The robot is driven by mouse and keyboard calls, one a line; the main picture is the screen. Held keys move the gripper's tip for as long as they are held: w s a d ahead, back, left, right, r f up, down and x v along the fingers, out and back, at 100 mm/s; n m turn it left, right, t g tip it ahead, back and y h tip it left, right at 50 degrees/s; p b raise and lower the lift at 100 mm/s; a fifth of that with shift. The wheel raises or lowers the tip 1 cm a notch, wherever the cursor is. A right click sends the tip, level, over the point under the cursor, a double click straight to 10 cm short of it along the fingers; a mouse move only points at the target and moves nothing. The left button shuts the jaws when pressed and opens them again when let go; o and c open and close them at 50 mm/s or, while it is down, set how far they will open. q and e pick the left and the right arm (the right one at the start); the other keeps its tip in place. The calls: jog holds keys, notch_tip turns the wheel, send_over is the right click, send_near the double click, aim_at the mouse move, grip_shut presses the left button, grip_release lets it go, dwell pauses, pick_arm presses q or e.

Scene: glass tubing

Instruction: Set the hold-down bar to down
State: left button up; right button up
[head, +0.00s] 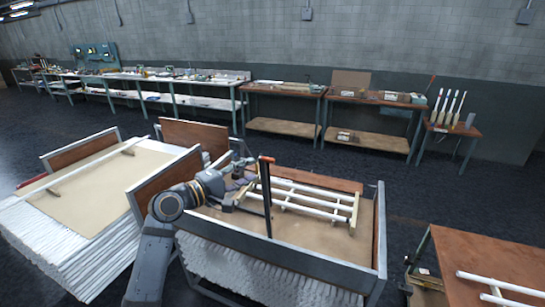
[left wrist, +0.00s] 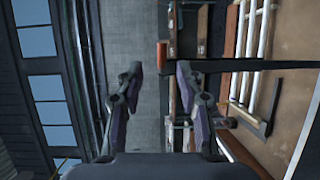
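The hold-down bar (head: 267,200) is a thin black bar with an orange-red grip (head: 266,159) at its top end. It stands upright at the front edge of the crate of glass tubes. In the left wrist view, which is turned sideways, the bar (left wrist: 245,65) runs to the right from its orange grip (left wrist: 162,55). My left gripper (head: 248,170) is beside the upper part of the bar. Its fingers (left wrist: 160,76) are spread, with the grip in line with the gap between the tips; I cannot tell whether they touch. My right gripper is not in view.
White tubes (head: 310,208) lie on wooden supports in the grey-framed crate (head: 290,254). Another crate with a brown board (head: 160,183) stands left. A brown table (head: 490,258) with white tubing is at right. Benches (head: 270,89) line the wall, with dark floor between.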

aim_at(270, 161)
pick_arm(q)
jog(key=p+x, duration=0.3)
jog(key=x, duration=0.6)
jog(key=shift+w+p, duration=0.2)
jog(key=shift+p, duration=0.15)
jog(key=shift+w+d+f, duration=0.2)
jog(key=shift+w+d, duration=0.1)
jog(key=shift+w, duration=0.2)
jog(key=c, duration=0.7)
grip_shut()
jog(key=shift+f, duration=0.1)
